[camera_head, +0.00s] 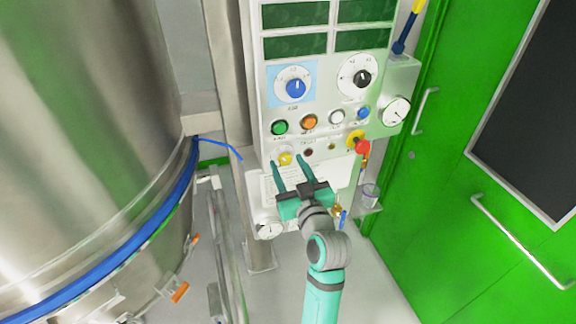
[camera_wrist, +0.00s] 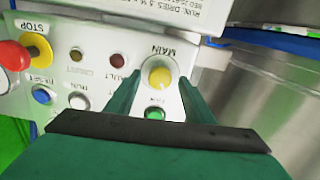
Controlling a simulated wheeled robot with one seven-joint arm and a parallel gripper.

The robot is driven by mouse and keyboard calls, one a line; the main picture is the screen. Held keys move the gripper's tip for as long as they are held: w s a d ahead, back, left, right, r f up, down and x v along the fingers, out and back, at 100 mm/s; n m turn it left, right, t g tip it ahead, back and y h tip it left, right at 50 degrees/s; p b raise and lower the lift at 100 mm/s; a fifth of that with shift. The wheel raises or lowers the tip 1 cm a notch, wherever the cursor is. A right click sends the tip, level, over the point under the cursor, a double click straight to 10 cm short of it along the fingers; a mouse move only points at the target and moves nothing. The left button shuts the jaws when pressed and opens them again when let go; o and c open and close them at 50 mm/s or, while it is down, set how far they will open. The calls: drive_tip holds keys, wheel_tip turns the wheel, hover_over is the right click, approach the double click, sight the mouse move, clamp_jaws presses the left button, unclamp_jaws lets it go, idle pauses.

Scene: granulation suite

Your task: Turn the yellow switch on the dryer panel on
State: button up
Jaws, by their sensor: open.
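The dryer panel (camera_head: 318,98) is a pale upright control box in the middle of the head view. The yellow switch (camera_head: 285,159) is a small round knob low on its left side. In the wrist view the yellow switch (camera_wrist: 159,76) sits on a white round plate under the upside-down label MAIN. My gripper (camera_head: 287,162) is open and empty. Its two green fingers reach up to the panel, one on each side of the switch as seen in the wrist view (camera_wrist: 158,88). I cannot tell whether either finger touches it.
A green button (camera_wrist: 155,114) is close to the switch. A red stop knob (camera_head: 362,146) on yellow sticks out at the panel's right. A large steel vessel (camera_head: 80,120) stands left. A green door (camera_head: 480,190) is at the right.

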drive_tip(key=shift+w+a, duration=0.1)
drive_tip(key=shift+w, duration=0.25)
drive_tip(key=c, duration=1)
drive_tip(key=shift+c, duration=0.2)
drive_tip(key=m, duration=0.5)
drive_tip(key=shift+m, duration=0.3)
drive_tip(key=m, duration=0.6)
drive_tip(key=shift+m, duration=0.3)
